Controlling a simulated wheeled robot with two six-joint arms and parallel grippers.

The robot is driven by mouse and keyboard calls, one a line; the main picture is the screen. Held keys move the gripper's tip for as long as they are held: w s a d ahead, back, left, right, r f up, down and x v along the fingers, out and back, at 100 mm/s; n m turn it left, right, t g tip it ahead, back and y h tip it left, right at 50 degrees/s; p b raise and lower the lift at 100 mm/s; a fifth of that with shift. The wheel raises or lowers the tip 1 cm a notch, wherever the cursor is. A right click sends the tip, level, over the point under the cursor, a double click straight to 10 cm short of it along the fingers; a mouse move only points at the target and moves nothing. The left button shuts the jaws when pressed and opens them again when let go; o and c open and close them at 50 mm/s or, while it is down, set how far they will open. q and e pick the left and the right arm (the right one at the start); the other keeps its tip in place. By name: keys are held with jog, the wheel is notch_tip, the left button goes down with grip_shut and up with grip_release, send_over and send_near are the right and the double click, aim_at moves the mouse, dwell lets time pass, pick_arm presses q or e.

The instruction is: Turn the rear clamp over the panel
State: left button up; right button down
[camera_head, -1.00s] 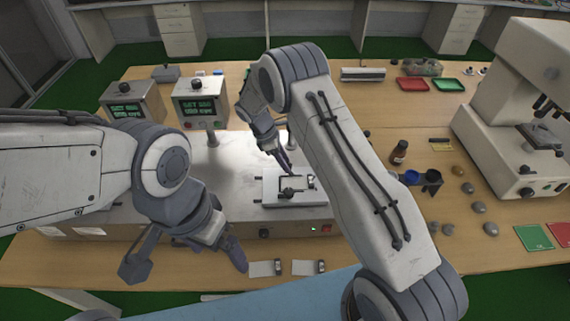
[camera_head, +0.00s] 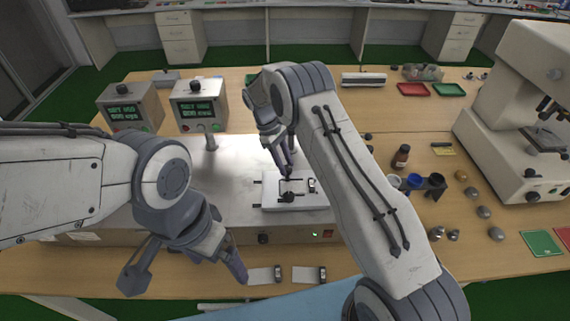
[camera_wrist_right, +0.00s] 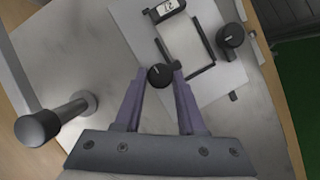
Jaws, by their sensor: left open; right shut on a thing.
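The light panel (camera_head: 297,186) lies on a white plate (camera_head: 315,202) on top of the grey bench unit; it also shows in the wrist view (camera_wrist_right: 184,42). The rear clamp has a round black knob (camera_wrist_right: 160,75) at the panel's edge. My right gripper (camera_wrist_right: 163,72) is shut on that knob from above, fingertips on either side; in the head view it points down at the panel's rear side (camera_head: 287,174). The other black knob (camera_wrist_right: 231,36), the front clamp (camera_head: 287,197), stands at the opposite edge. My left gripper (camera_head: 236,264) is open and empty, front left of the plate.
A metal post with a dark cap (camera_wrist_right: 40,127) stands near my right gripper. Two small pale panels (camera_head: 308,274) lie on the front table edge. Two display boxes (camera_head: 199,103) stand behind left; cups (camera_head: 413,181) and a microscope (camera_head: 515,130) are right.

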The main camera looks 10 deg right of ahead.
dwell(0.4)
jog(key=c, duration=0.5)
grip_release()
jog(key=shift+w+r, duration=0.15)
jog(key=shift+r, duration=0.1)
jog(key=b+v, duration=0.2)
jog(key=v, duration=0.8)
